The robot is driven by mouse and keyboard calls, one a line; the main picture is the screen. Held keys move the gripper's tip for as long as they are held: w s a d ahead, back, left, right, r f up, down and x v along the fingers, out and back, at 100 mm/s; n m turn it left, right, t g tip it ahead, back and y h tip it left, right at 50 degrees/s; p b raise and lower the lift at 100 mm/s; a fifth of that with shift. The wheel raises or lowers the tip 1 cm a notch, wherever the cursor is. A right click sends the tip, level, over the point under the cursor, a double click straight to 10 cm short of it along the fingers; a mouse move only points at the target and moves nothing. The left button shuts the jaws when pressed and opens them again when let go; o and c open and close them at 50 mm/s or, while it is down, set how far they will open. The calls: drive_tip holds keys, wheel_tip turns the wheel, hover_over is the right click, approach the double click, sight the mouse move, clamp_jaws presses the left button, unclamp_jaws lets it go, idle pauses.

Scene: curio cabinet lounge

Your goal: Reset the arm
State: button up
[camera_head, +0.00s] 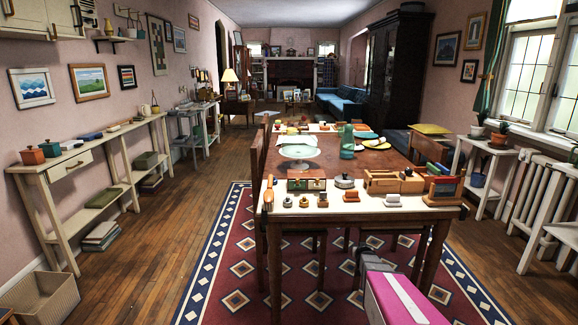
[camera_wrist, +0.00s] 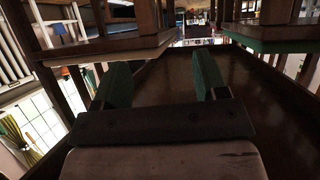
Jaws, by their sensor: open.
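My gripper (camera_wrist: 163,70) shows in the wrist view with its two green fingers spread wide apart. Nothing is held between them, and a dark brown surface lies behind the gap.
A long table (camera_head: 235,213) bearing many small items stands mid-room on a patterned rug (camera_head: 208,275). A console shelf (camera_head: 45,175) lines the left wall. White side tables (camera_head: 488,160) and a radiator (camera_head: 530,198) stand right. Wooden floor (camera_head: 150,245) is clear at left.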

drive_tip(key=s+a+r+g, duration=0.4)
drive_tip(key=s+a, duration=0.1)
drive_tip(key=s, duration=0.6)
drive_tip(key=s+a+r+n+g+y, duration=0.1)
drive_tip(key=s+a+r+g, duration=0.3)
drive_tip(key=s, duration=0.7)
drive_tip(key=s+a+r+g+y, duration=0.1)
drive_tip(key=s+a+r+g, duration=0.3)
drive_tip(key=s+a, duration=0.4)
drive_tip(key=s, duration=0.3)
drive_tip(key=shift+s+r+g, duration=0.2)
drive_tip(key=shift+r+g, duration=0.1)
drive_tip(key=shift+a, duration=0.1)
